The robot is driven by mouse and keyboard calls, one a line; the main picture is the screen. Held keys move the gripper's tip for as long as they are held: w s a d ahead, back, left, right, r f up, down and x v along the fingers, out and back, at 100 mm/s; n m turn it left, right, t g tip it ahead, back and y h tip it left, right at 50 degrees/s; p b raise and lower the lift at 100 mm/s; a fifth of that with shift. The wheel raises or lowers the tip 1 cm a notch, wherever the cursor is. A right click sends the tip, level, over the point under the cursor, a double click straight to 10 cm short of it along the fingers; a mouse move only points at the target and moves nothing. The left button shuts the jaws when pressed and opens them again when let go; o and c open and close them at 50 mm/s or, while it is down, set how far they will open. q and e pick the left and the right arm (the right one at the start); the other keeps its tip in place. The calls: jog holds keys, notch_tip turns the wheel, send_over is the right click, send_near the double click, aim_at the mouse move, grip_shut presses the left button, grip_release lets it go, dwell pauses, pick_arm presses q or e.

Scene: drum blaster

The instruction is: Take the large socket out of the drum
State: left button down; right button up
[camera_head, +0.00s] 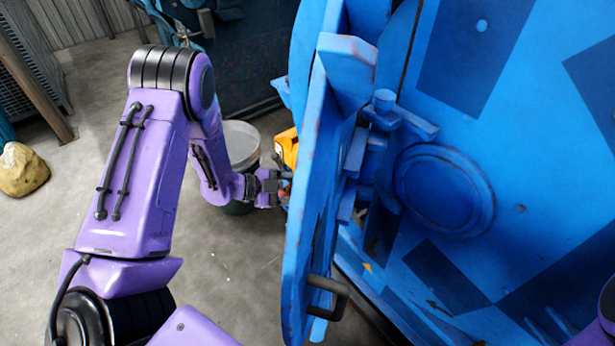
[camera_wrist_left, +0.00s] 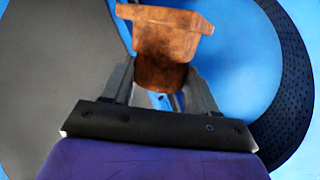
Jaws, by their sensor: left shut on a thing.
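The drum (camera_head: 440,180) is a large blue steel body with an open blue door or flange (camera_head: 305,200) standing out toward me. My left gripper (camera_head: 284,188) is at the left side of that flange, its tips partly hidden behind the blue edge. In the left wrist view the gripper (camera_wrist_left: 160,90) is shut on a rusty brown piece with a wide, flared top (camera_wrist_left: 168,38), which looks like the large socket. Blue surfaces lie behind it in that view. My right gripper is not in view; only a bit of purple arm shows at the right edge.
A bucket with a pale top (camera_head: 240,142) stands on the floor just behind my left forearm. A yellow-orange object (camera_head: 287,146) sits beside the flange. A black handle (camera_head: 328,297) sticks out low on the flange. A tan rock (camera_head: 22,170) lies far left. Open floor lies left.

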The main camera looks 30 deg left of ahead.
pick_arm(q)
jog(key=s+a+p, duration=0.3)
jog(key=s, duration=0.6)
jog(key=shift+s+a, duration=0.25)
jog(key=shift+s, duration=0.15)
